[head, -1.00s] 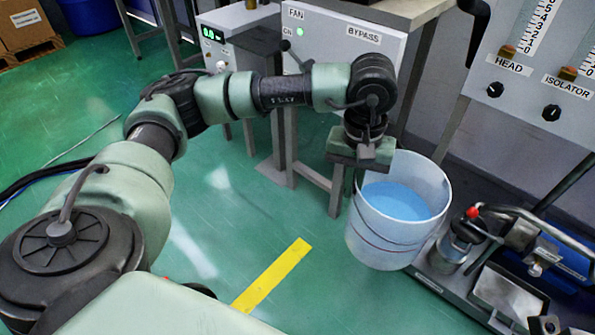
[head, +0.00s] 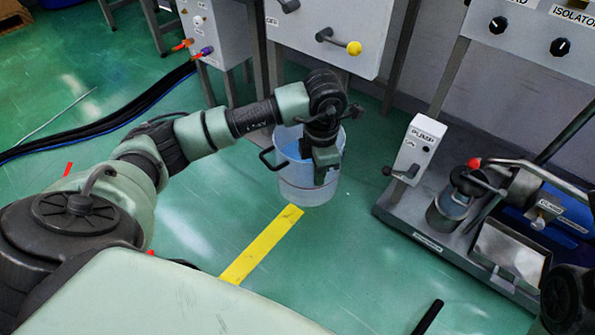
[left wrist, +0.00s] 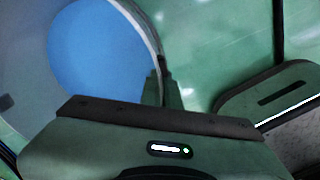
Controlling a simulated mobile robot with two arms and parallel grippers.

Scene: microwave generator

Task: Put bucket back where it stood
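The bucket (head: 297,187) is whitish and translucent, with blue liquid inside. In the head view it is upright, low over the green floor by the far end of the yellow strip; I cannot tell whether it touches the floor. My left gripper (head: 327,172) is at its right side, pointing down, with fingers at the rim. In the left wrist view the gripper (left wrist: 161,90) overlaps the rim of the bucket (left wrist: 143,22), and the blue liquid fills the upper left. The gripper appears shut on the rim. The fingertips are partly hidden. My right gripper is not seen.
The yellow floor strip (head: 262,246) runs toward my base. A pump stand (head: 412,210) with a metal tray and clamp is at right. A cabinet with a yellow-knobbed lever (head: 354,48) stands behind. Dark cables (head: 95,128) lie at left. Open floor lies between strip and stand.

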